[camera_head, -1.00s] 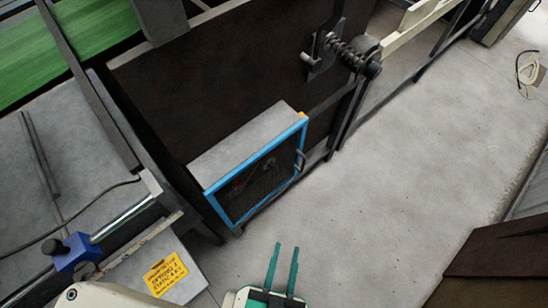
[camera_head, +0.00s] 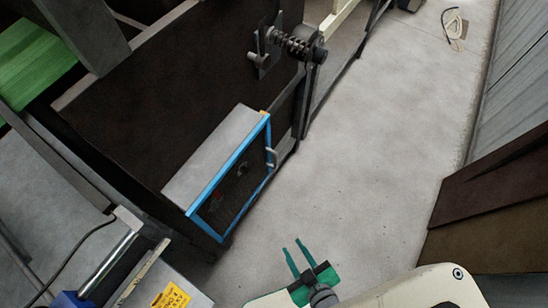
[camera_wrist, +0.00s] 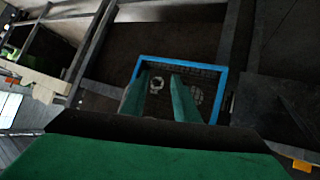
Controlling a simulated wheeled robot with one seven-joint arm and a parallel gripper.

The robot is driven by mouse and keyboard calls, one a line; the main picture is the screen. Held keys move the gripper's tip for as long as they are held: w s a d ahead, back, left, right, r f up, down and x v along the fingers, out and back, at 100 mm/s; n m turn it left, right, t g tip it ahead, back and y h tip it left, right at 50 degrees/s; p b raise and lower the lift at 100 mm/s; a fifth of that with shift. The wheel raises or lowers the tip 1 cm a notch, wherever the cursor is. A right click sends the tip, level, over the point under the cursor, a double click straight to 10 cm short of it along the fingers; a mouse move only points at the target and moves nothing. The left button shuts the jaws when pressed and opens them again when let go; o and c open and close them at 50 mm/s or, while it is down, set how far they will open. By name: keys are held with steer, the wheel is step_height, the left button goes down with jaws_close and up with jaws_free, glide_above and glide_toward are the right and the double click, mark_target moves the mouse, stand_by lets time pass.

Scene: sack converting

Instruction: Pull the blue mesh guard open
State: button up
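The blue mesh guard (camera_head: 231,176) is a blue-framed door with dark mesh on the front of a grey box low on the dark machine. It looks shut. A grey handle (camera_head: 272,158) sticks out from its right side. In the wrist view the guard frame (camera_wrist: 182,62) is ahead of my gripper, with round parts showing dimly behind the mesh. My gripper (camera_head: 291,247) has two green fingers, which stand apart with nothing between them. It is in front of the guard, below and right of it in the head view, and not touching it. The fingers (camera_wrist: 158,90) also show in the wrist view.
A spring-loaded shaft (camera_head: 295,45) sticks out from the machine above the guard. A grey plate with a yellow label (camera_head: 172,297) is at the lower left. A brown box-like object (camera_head: 490,215) stands at right. The floor between is clear.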

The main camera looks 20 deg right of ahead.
steer(key=w+d+f+n+g, duration=0.1)
steer(key=w+d+n+g, duration=0.35)
steer(key=w+d, duration=0.95)
steer(key=n+g+y, duration=0.3)
steer(key=n+g, duration=0.2)
steer(key=n, duration=0.1)
glide_toward(276, 167)
steer(key=a+f, duration=0.1)
steer(key=w+a+f, duration=0.1)
steer(key=f, duration=0.1)
steer(key=w+a+f, duration=0.1)
steer(key=shift+a+f, duration=0.15)
steer(key=shift+f, duration=0.05)
jaws_close()
